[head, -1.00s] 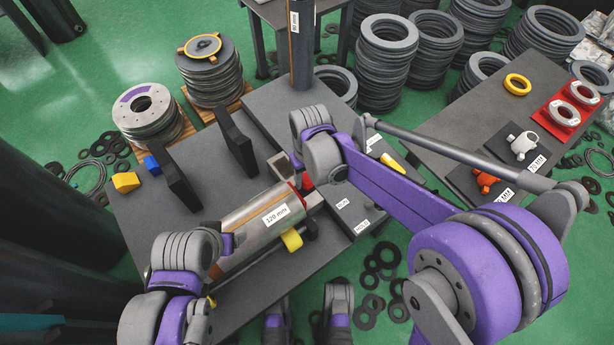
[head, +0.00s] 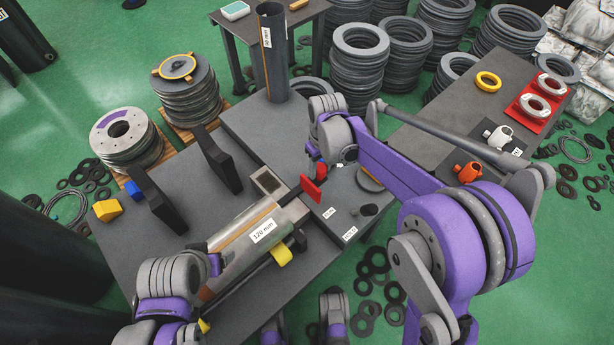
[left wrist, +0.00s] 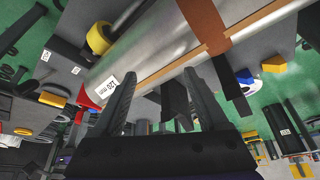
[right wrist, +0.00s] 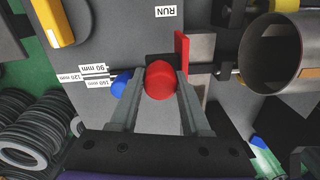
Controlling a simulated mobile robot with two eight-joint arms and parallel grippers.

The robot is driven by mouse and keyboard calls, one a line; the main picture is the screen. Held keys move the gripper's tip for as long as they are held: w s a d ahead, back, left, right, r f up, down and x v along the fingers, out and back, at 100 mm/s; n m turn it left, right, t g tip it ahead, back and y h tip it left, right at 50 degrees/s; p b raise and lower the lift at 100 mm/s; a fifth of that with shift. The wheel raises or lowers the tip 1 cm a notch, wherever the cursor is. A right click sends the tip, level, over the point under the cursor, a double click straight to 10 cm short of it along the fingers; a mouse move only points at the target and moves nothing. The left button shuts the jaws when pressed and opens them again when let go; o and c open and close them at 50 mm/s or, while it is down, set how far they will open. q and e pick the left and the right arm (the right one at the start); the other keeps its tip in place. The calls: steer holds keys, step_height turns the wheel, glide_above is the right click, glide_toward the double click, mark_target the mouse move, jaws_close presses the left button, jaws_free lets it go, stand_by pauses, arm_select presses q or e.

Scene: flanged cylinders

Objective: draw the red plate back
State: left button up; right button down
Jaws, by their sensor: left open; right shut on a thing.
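The red plate (head: 311,189) stands upright on the dark bench rig, clear of the near end of the metal cylinder marked 120 mm (head: 240,240). In the right wrist view, the plate (right wrist: 182,48) shows edge-on, with a gap to the open cylinder (right wrist: 290,55). My right gripper (head: 318,160) is shut on a round red knob (right wrist: 160,78) beside the plate; the knob shows between both fingers. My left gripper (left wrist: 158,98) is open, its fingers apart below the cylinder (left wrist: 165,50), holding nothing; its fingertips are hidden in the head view.
A dark upright tube (head: 272,55) stands at the bench's back. Two dark upright plates (head: 217,160) stand at left. A yellow roller (head: 282,255) is beside the cylinder. Ring stacks (head: 367,60) stand behind, and a side table (head: 440,110) holds coloured parts. Loose rings lie on the floor.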

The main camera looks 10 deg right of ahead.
steer(key=shift+w+d+r, duration=0.1)
steer(key=shift+w+d, duration=0.1)
steer(key=c, duration=0.8)
jaws_free()
steer(key=o, duration=0.4)
steer(key=shift+o, duration=0.2)
arm_select(q)
step_height(320, 180, up, 2)
steer(key=shift+r+p, duration=0.15)
steer(key=shift+p, duration=0.85)
arm_select(e)
step_height(320, 180, up, 11)
steer(key=shift+d, duration=0.15)
